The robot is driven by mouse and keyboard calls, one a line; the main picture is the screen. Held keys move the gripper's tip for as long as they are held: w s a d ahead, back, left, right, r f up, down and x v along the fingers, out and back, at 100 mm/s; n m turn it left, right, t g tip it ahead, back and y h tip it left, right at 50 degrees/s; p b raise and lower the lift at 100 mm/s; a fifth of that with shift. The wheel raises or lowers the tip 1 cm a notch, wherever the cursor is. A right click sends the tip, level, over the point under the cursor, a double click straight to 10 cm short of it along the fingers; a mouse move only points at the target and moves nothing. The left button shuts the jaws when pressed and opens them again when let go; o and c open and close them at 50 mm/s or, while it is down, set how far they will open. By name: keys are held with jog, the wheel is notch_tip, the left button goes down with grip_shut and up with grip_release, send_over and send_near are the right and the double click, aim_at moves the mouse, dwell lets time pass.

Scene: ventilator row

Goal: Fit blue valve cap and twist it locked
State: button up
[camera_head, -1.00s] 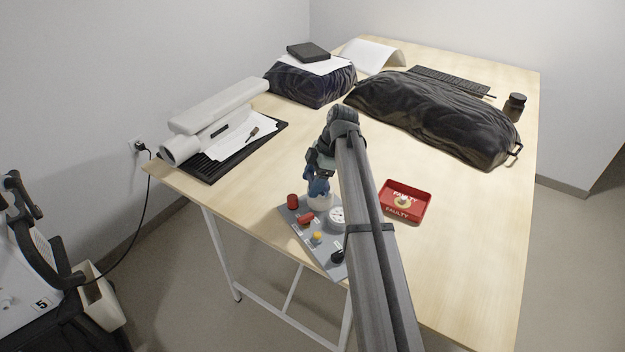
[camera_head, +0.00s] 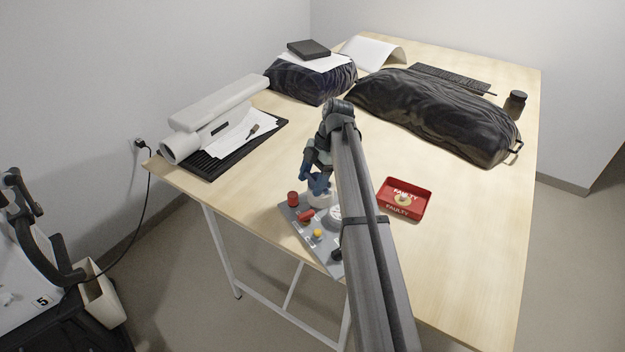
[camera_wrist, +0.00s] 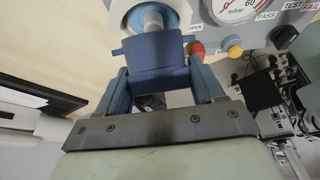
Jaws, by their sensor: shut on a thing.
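My gripper (camera_head: 316,184) is shut on the blue valve cap (camera_wrist: 156,60), which sits between its two blue fingers in the wrist view. In the head view, cap and fingers blend together, so I cannot separate them. Just beyond the cap is a white round fitting (camera_wrist: 123,14) with a pale blue stem (camera_wrist: 152,18) in its middle. The cap overlaps the stem in the picture; I cannot tell if it is seated on it or how far it is turned. The fitting stands on the grey test panel (camera_head: 322,252) at the table's near edge.
The panel carries a red knob (camera_head: 293,199), a red lever (camera_head: 306,215), a yellow button (camera_head: 317,233) and a gauge (camera_wrist: 236,8). A red FAULTY tray (camera_head: 421,211) holding a small pale part stands right of my arm.

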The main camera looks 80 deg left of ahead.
aim_at(313, 177)
jog(key=shift+w+r, duration=0.1)
jog(key=shift+r, duration=2.25)
